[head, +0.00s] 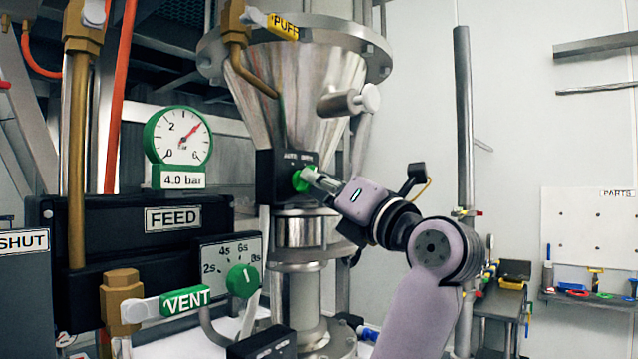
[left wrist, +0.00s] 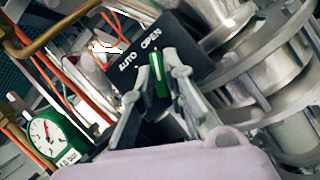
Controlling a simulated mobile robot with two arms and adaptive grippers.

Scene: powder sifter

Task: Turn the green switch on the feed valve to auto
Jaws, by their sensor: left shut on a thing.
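The green switch (head: 300,181) sits on the black feed valve box (head: 266,172) below the steel hopper cone. The box has the labels AUTO and OPEN. The left wrist view shows the switch (left wrist: 158,78) close up, with its white mark pointing toward OPEN rather than AUTO. My left gripper (head: 314,177) reaches it from the right in the head view. In the left wrist view its two fingers (left wrist: 160,84) stand on either side of the switch, shut on it. The fingers hide part of the switch. My right gripper is not in view.
A pressure gauge (head: 180,135) marked 4.0 bar stands left of the valve. Below are a FEED panel (head: 125,225), a green timer dial (head: 243,280) and a VENT lever (head: 185,301). A PUFF lever (head: 270,22) is above. A PARTS board (head: 588,228) hangs far right.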

